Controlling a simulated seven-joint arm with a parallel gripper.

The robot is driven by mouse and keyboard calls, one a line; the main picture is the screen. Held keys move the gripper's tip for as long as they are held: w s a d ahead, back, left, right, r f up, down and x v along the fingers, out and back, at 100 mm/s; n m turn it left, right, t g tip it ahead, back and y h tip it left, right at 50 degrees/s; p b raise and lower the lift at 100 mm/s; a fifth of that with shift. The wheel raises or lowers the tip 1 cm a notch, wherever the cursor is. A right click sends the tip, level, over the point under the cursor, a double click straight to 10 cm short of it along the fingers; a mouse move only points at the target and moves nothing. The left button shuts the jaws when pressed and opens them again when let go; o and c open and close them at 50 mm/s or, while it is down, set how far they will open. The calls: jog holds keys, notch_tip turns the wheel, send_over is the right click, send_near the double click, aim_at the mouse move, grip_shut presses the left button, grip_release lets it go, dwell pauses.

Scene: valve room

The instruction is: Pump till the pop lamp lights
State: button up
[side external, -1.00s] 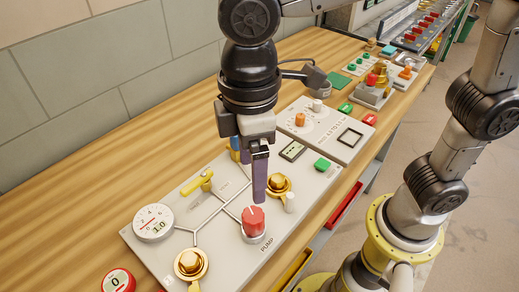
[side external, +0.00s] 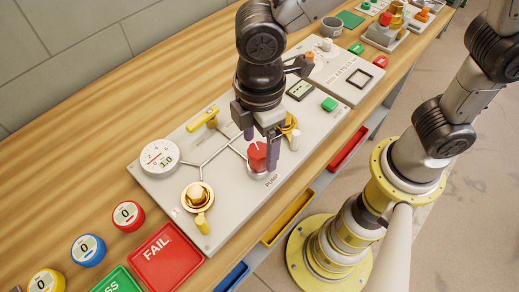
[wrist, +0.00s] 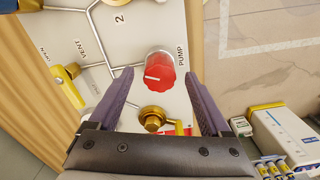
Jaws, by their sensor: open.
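The red pump knob (side external: 257,158) stands on the light grey valve panel (side external: 225,215), beside the label PUMP. In the wrist view the red knob (wrist: 160,70) lies between my two purple fingertips. My gripper (side external: 260,152) is open and empty, with one finger on each side of the knob; I cannot tell whether either touches it. The round gauge (side external: 160,158) at the panel's left reads 1.0. A brass valve (side external: 197,196) sits at the front, and another (side external: 289,126) is partly behind my gripper. A small white cylinder (side external: 295,140) stands beside it. I cannot identify the pop lamp.
A yellow lever (side external: 204,117) stands at the panel's back. A second panel with a green button (side external: 329,104) lies to the right. A red FAIL pad (side external: 165,256) and several round counters (side external: 128,215) lie at the front left. Bare wood runs behind the panel.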

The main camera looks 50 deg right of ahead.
aim_at(260, 150)
jog(key=shift+f, duration=1.5)
grip_shut()
jog(key=shift+m, duration=2.5)
grip_release()
notch_tip(260, 150, up, 14)
